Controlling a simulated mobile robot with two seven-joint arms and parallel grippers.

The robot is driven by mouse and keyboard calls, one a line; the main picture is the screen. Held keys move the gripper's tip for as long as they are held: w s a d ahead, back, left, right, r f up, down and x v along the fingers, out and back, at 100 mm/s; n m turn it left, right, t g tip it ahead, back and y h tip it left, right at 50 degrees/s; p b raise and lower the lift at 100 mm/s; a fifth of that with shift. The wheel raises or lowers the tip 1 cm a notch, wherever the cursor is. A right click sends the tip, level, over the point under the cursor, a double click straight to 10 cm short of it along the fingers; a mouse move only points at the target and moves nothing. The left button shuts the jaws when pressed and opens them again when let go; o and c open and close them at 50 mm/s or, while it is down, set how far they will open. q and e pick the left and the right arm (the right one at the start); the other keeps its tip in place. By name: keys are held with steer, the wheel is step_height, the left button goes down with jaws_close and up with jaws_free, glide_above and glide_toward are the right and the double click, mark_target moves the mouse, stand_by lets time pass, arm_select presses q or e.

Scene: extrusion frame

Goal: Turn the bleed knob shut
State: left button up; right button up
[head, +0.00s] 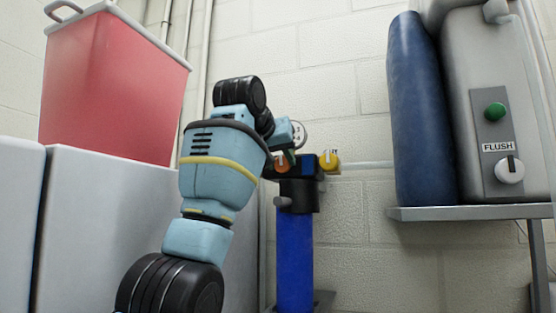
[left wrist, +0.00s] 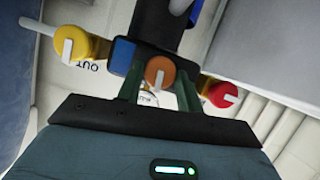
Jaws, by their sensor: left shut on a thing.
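The orange knob (head: 281,161) with a pale pointer bar sits in the middle of the black valve head on the blue filter cylinder (head: 295,255). In the left wrist view the same orange knob (left wrist: 160,70) lies between the two dark green fingers of my left gripper (left wrist: 159,88), which is shut on it. No bleed label is readable beside it. A yellow knob (left wrist: 75,45) marked OUT and a red knob (left wrist: 219,93) flank it. The yellow knob also shows in the head view (head: 329,160). The red one is hidden there. My right gripper is out of view.
A round gauge (head: 299,131) is close above the valve head. At right a shelf (head: 470,211) bears a tall blue cylinder (head: 421,110) and a grey FLUSH unit (head: 465,90). A red bin (head: 112,90) stands on a white cabinet at left.

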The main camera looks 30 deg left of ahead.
arm_select(q)
steer(key=shift+d+m+y, duration=0.1)
steer(key=shift+m+y, duration=0.2)
steer(key=shift+m, duration=0.2)
stand_by(0.3)
steer(key=o, duration=1)
steer(key=shift+s, duration=0.1)
steer(key=shift+v, duration=3.8)
steer(key=shift+d+r, duration=0.1)
